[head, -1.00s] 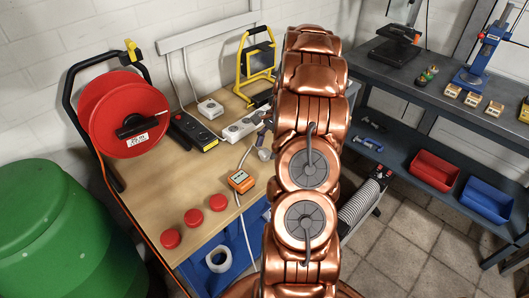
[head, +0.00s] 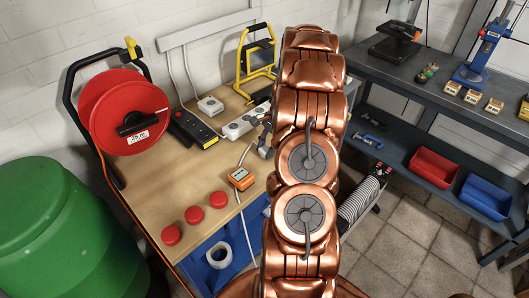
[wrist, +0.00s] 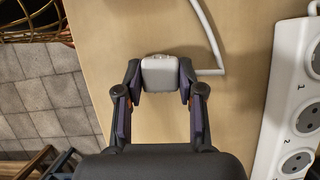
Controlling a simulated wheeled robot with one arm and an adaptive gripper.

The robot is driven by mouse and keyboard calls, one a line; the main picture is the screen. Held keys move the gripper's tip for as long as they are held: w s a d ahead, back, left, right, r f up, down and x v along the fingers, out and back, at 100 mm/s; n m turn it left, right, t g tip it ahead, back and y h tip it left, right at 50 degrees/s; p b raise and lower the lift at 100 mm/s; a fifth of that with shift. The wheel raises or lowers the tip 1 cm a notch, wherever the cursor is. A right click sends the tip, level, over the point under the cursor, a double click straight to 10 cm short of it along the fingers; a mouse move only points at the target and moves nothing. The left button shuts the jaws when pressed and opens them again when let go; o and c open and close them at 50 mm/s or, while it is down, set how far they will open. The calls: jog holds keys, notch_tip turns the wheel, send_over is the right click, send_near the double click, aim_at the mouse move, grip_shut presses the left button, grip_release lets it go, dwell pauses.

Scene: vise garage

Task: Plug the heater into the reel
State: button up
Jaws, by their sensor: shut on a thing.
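My gripper (wrist: 158,85) is shut on a white plug (wrist: 160,72), which shows between its fingers in the wrist view. A white cord (wrist: 208,40) curves beside the plug over the wooden bench. In the head view my gripper (head: 265,143) is partly hidden behind my arm, above the bench's right part. The reel (head: 125,112), a red drum in a black frame, stands at the bench's far left, well apart from my gripper. Its sockets cannot be made out. The heater (head: 357,205), pale and ribbed, stands on the floor to the right, partly behind my arm.
A white power strip (wrist: 290,115) with numbered sockets lies right of the plug. A black power strip (head: 195,128), an orange meter (head: 240,178) and several red discs (head: 195,215) lie on the bench (head: 165,190). A yellow work lamp (head: 256,62) stands behind. A green barrel (head: 60,230) fills the lower left.

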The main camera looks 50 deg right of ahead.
aim_at(263, 150)
jog(key=shift+c, duration=0.6)
jog(key=shift+r, duration=0.1)
jog(key=shift+r+b, duration=0.55)
jog(key=shift+r, duration=0.05)
jog(key=shift+r+b, duration=0.5)
jog(key=shift+r, duration=0.45)
jog(key=s+d+r+b, duration=0.1)
jog(key=s+b, duration=0.3)
jog(key=s, duration=1.2)
jog(key=shift+r, duration=0.35)
